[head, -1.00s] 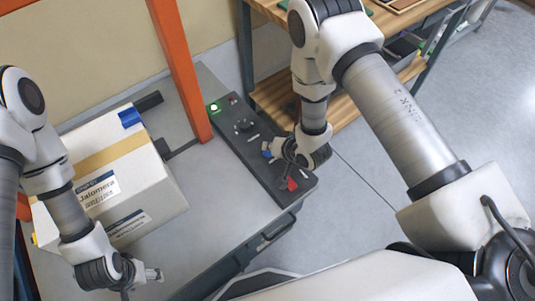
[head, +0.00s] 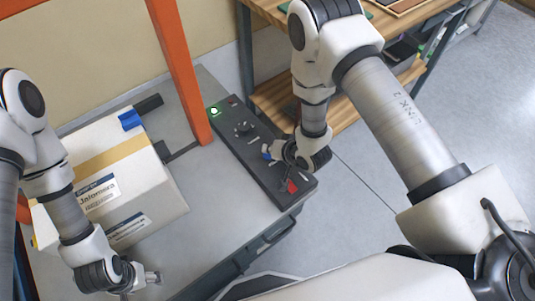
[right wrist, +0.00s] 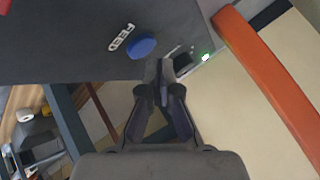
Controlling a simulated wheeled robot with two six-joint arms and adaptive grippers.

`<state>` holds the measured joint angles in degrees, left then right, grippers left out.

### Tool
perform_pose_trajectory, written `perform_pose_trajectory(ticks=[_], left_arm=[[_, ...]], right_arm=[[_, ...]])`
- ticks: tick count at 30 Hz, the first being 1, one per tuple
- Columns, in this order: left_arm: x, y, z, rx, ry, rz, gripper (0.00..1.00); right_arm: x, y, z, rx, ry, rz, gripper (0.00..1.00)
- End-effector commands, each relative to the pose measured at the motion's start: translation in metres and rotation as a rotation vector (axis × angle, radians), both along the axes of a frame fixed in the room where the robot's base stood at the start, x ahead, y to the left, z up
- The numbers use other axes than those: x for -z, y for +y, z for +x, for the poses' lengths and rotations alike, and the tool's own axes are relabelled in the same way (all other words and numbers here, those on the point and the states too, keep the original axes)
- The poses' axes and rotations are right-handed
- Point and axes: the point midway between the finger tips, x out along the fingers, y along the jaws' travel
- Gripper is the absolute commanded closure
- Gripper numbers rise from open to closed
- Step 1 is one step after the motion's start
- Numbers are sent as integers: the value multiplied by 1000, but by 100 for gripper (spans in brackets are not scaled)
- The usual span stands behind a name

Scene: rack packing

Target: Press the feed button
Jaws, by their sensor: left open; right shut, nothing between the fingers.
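The dark control panel (head: 228,142) lies along the right edge of the grey table. The blue button (right wrist: 141,46) sits beside the white FEED label (right wrist: 121,38) in the right wrist view. A bit of blue (head: 266,152) shows beside my right gripper in the head view. My right gripper (head: 279,157) is shut and empty over the panel. In the right wrist view its fingertips (right wrist: 164,68) appear just beside the blue button; I cannot tell whether they touch it. My left gripper (head: 153,278) is open and empty in front of the box.
A taped white box (head: 150,178) stands on the table (head: 205,190). An orange post (head: 181,70) rises between box and panel. The panel also bears a lit green button (head: 214,111), a black knob (head: 243,128) and a red part (head: 292,186). A wooden shelf unit (head: 270,98) stands behind.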

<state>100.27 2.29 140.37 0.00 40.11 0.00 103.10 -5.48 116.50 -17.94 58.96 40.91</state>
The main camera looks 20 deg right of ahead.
Motion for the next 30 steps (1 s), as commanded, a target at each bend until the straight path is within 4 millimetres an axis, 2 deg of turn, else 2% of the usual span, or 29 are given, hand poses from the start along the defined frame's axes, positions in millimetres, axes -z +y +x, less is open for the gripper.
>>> perform_pose_trajectory(ticks=[30], left_arm=[[6,0,0,0,0,0,33]], right_arm=[[11,0,0,0,0,0,100]])
